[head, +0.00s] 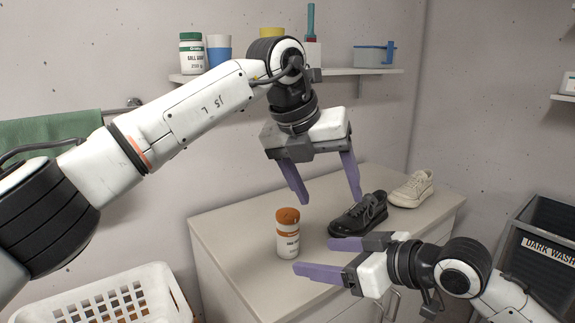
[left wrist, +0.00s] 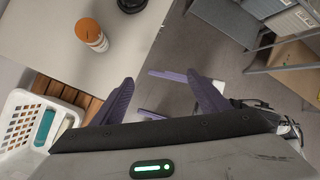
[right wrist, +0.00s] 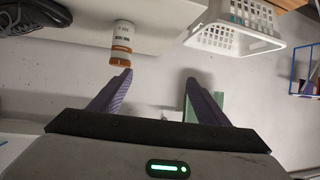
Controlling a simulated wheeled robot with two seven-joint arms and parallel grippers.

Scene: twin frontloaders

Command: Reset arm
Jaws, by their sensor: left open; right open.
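My left gripper (head: 328,196) is open and empty, raised above the cabinet top with its purple fingers pointing down. Its fingers also show wide apart in the left wrist view (left wrist: 163,95). My right gripper (head: 318,255) is open and empty, low at the front of the cabinet, fingers pointing left. It shows open in the right wrist view (right wrist: 157,90). A white bottle with an orange lid (head: 287,233) stands upright on the cabinet, just beyond my right fingertips. A black shoe (head: 360,215) sits on the cabinet behind my right gripper, partly hidden by it.
A beige shoe (head: 411,189) sits at the back of the cabinet (head: 225,225). A white basket (head: 100,300) stands at the lower left, and a dark bin labelled dark wash (head: 550,245) at the right. A wall shelf (head: 340,72) holds several containers. A green towel (head: 50,130) hangs left.

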